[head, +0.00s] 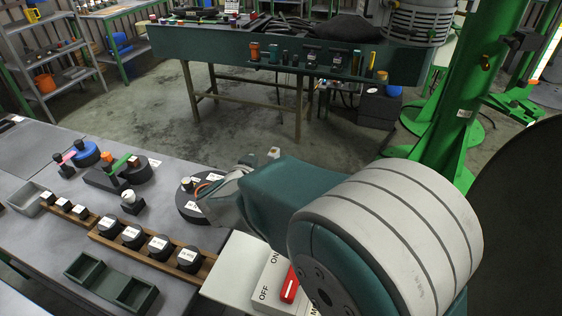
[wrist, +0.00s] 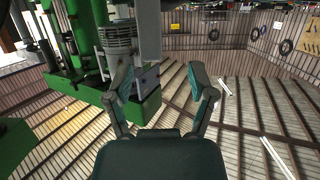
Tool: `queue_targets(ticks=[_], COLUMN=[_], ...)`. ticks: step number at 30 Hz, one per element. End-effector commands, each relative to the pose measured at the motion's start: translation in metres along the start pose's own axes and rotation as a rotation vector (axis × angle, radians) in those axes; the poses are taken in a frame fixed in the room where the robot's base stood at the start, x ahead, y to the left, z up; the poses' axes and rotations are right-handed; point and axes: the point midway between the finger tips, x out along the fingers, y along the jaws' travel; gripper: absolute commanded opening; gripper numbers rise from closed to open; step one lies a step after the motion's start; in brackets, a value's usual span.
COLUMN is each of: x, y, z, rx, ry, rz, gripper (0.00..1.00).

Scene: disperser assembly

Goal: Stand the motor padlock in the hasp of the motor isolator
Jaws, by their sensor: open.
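The motor isolator (head: 250,272) is a pale box at the front edge of the head view, with ON and OFF marks and a red handle (head: 290,284). My arm covers its right side, and I cannot make out its hasp. I cannot tell which small item is the motor padlock; several dark pieces with white labels stand on the bench, and their lettering is too small to read. My gripper (wrist: 160,84) is open and empty in the wrist view, facing floor and wall. In the head view it is over or beside a round black base, partly hidden by my wrist.
The grey bench (head: 60,225) holds a wooden rack (head: 160,262) of labelled dark pieces, a green tray (head: 112,284), a round black base (head: 190,208), a blue disc (head: 84,154) and a small grey bin (head: 26,198). A green column (head: 455,110) stands behind my arm.

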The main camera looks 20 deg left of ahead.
Motion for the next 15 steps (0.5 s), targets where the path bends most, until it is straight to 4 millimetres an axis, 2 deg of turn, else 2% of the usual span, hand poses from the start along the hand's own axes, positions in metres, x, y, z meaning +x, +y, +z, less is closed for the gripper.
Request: queue_targets(ticks=[3, 10, 15], x=[0.016, 0.032, 0.058], y=[0.005, 0.01, 0.009], z=[-0.003, -0.005, -0.007], rx=[0.005, 0.008, 0.004], ry=[0.0, 0.0, 0.0], rz=[0.001, -0.001, 0.001], gripper=[0.71, 0.71, 0.71])
